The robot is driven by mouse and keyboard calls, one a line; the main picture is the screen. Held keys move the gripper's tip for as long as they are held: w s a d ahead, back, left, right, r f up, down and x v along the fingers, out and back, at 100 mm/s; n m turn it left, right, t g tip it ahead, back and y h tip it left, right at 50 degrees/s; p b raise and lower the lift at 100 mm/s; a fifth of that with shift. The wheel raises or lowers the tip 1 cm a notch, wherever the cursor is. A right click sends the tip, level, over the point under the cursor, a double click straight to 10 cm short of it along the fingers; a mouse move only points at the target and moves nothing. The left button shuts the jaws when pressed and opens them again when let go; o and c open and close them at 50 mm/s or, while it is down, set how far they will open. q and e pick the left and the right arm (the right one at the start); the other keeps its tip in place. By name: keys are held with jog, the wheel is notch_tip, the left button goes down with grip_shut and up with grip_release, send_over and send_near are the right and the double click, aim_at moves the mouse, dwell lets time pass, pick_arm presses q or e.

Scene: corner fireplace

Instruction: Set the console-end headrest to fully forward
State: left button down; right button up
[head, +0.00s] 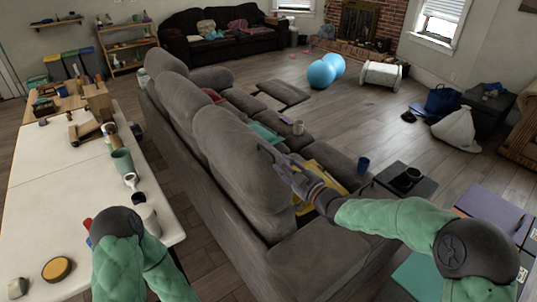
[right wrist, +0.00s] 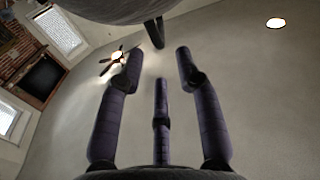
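The grey sofa (head: 190,130) is seen from behind, with several padded headrests along its back. The nearest headrest (head: 235,155) is upright and large; its exact tilt is hard to tell. My right gripper (head: 277,163) is at its right, front side, fingers pointing toward it. In the right wrist view the fingers of my right gripper (right wrist: 158,65) are spread, with nothing between them. A dark grey rounded surface (right wrist: 130,9) and a short dark bar (right wrist: 154,32) lie just beyond the fingertips. Whether they touch the headrest cannot be told. My left gripper is not in view.
A long white table (head: 60,170) with cups and tools runs along the left. A black tray (head: 392,172) with a dark cup, and a blue cup (head: 363,165), are right of the sofa. Yellow (head: 325,160) and green items lie on the seats.

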aim_at(272, 155)
jog(key=b+x, duration=0.1)
jog(key=x, duration=0.6)
jog(key=shift+f+b, duration=0.15)
jog(key=shift+b, duration=0.15)
jog(key=shift+w+a, duration=0.35)
jog(key=shift+w, duration=0.2)
grip_shut()
